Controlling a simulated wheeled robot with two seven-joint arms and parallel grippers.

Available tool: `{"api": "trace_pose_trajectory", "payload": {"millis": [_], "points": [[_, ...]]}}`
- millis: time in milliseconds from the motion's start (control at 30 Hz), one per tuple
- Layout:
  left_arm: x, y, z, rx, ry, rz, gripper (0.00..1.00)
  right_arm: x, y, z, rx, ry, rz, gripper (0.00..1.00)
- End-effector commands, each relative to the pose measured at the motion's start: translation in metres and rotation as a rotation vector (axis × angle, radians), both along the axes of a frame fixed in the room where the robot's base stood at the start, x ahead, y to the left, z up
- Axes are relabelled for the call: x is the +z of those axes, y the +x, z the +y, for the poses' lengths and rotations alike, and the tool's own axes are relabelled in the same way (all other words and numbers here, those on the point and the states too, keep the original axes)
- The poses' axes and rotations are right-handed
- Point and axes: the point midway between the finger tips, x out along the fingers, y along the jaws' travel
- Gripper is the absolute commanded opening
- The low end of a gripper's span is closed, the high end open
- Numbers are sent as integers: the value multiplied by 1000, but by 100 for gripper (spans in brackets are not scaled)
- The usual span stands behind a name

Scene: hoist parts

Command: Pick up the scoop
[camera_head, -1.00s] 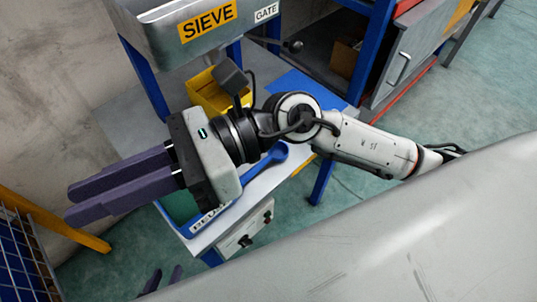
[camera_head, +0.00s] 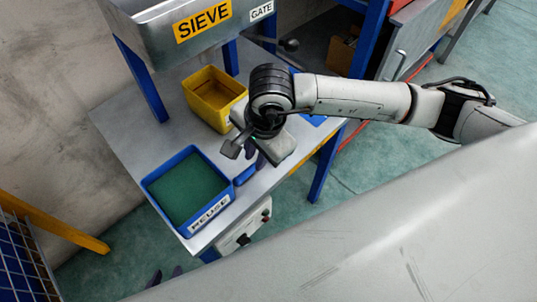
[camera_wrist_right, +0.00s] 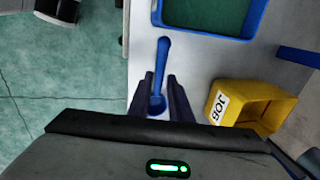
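The blue scoop lies on the grey bench; its handle (camera_head: 245,174) shows beside the REUSE tray in the head view, and the rest is hidden under my right gripper (camera_head: 257,158). In the right wrist view the scoop (camera_wrist_right: 161,63) points away from me, with its bowl end between the two dark fingers of my right gripper (camera_wrist_right: 160,98). The fingers are apart, one on each side of the scoop, with gaps visible. Only the dark fingertips of my left gripper (camera_head: 165,276) show at the bottom of the head view, apart and empty.
The blue REUSE tray (camera_head: 222,201) with a green inside stands at the bench's near end. A yellow bin (camera_head: 205,113), labelled JOB in the wrist view (camera_wrist_right: 220,103), stands behind it. The metal SIEVE hopper (camera_head: 180,45) overhangs the bench (camera_head: 125,125).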

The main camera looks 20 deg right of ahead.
Motion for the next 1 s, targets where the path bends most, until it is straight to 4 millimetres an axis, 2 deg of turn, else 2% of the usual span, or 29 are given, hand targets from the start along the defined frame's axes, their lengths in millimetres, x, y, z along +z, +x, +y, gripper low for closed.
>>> {"api": "trace_pose_trajectory", "payload": {"millis": [233,367,600,633,733,1000], "points": [[3,-1,1,3,1,3,31,-35,5,7,0,1,6,18],[0,-3,3,4,3,9,31,-47,7,7,1,2,3,18],[-1,-3,4,6,4,9,31,-49,8,7,2,2,2,18],[-1,-2,4,6,4,9,31,-49,8,7,2,2,2,16],[0,-2,4,6,4,7,31,-49,8,7,2,2,2,0],[2,-1,3,5,3,2,31,-48,8,7,2,3,1,0]]}}
